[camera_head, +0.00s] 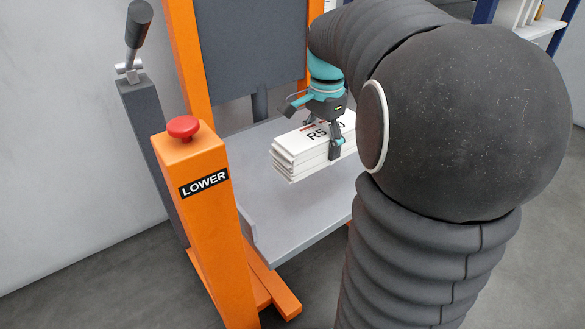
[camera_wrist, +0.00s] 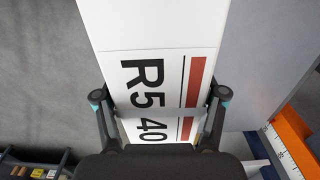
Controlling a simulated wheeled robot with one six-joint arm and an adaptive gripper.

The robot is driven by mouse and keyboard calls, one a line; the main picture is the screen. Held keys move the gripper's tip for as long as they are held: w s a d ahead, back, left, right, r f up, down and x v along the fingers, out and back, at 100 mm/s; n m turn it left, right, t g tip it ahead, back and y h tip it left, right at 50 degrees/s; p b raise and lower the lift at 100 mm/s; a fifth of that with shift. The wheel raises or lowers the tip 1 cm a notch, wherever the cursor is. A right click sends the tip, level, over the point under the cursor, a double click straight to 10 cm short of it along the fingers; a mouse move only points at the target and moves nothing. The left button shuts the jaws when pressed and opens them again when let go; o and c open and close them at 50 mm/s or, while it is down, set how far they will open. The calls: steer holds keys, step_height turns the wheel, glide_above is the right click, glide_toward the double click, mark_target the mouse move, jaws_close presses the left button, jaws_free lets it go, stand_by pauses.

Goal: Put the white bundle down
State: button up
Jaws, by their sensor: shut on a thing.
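The white bundle (camera_head: 292,160) is a stack of flat white layers. Its top carries large black print beginning "R5" and a red stripe. My gripper (camera_head: 322,137) is shut on it, with fingers on opposite sides. In the wrist view the bundle (camera_wrist: 135,28) passes between the fingertips, and the print "R5 40" shows. In the head view the bundle lies over the grey platform (camera_head: 275,205) of the orange-framed machine. I cannot tell whether its underside touches the platform. My arm hides its right end.
An orange post (camera_head: 205,215) with a red button (camera_head: 183,127) and a "LOWER" label stands at the platform's front left. A lever with a black grip (camera_head: 138,25) is behind it. A dark panel (camera_head: 250,45) stands behind the platform. Bare platform shows left of the bundle.

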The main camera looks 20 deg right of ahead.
steer(key=w+a+f, duration=0.1)
steer(key=w+f, duration=0.1)
steer(key=w, duration=0.1)
steer(key=w+a+f, duration=0.2)
steer(key=w, duration=0.2)
steer(key=w+a+f+b, duration=0.1)
steer(key=w+f, duration=0.2)
steer(key=shift+w+a, duration=0.2)
steer(key=shift+w, duration=0.1)
steer(key=shift+f+b, duration=0.45)
steer(key=shift+f, duration=1.45)
steer(key=shift+f, duration=0.15)
steer(key=o, duration=1.8)
step_height(320, 180, up, 12)
steer(key=p, duration=0.2)
